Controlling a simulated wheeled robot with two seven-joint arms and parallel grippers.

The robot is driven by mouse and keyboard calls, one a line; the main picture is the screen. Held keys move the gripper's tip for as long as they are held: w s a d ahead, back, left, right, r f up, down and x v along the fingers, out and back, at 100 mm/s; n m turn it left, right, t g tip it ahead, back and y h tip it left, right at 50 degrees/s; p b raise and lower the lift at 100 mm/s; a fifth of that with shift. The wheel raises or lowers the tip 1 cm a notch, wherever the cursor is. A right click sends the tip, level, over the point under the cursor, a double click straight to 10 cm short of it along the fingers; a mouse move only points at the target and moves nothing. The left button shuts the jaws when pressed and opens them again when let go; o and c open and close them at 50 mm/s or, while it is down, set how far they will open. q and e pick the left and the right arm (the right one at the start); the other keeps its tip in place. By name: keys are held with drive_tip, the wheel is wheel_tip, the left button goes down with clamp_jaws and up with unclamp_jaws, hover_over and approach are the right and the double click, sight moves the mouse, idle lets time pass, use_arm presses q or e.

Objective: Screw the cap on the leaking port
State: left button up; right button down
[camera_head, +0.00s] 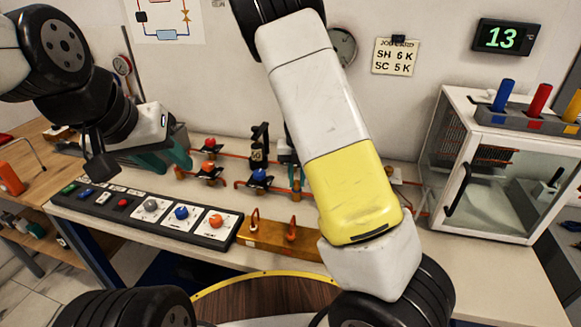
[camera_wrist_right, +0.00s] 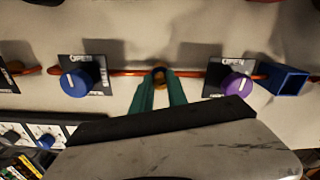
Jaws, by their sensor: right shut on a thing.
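In the right wrist view, the green fingers of my right gripper (camera_wrist_right: 160,86) are closed around a small brass piece (camera_wrist_right: 159,76) at the orange pipe (camera_wrist_right: 125,72). I cannot tell whether this piece is the cap or the port, or how it is seated. In the head view my right arm hides most of that gripper. Only a sliver of green finger shows by the pipes. My left gripper (camera_head: 172,155) hangs above the left part of the bench. Its green fingers show from the side, with nothing clearly between them. No leak is visible.
A blue knob (camera_wrist_right: 75,84) and a purple knob (camera_wrist_right: 236,85) flank my right fingers; a blue square holder (camera_wrist_right: 287,80) is further right. A button panel (camera_head: 150,212) and a wooden block with hooks (camera_head: 275,238) lie in front. A glass cabinet (camera_head: 500,170) stands right.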

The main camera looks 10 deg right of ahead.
drive_tip(key=m, duration=0.3)
drive_tip(key=shift+s+a+f, duration=0.25)
drive_tip(key=shift+w+a+r+m, duration=0.1)
drive_tip(key=shift+r+m, duration=0.05)
drive_tip(key=shift+m, duration=0.45)
drive_tip(key=c, duration=1.5)
unclamp_jaws()
drive_tip(key=shift+w, duration=0.1)
drive_tip(key=shift+r, duration=0.1)
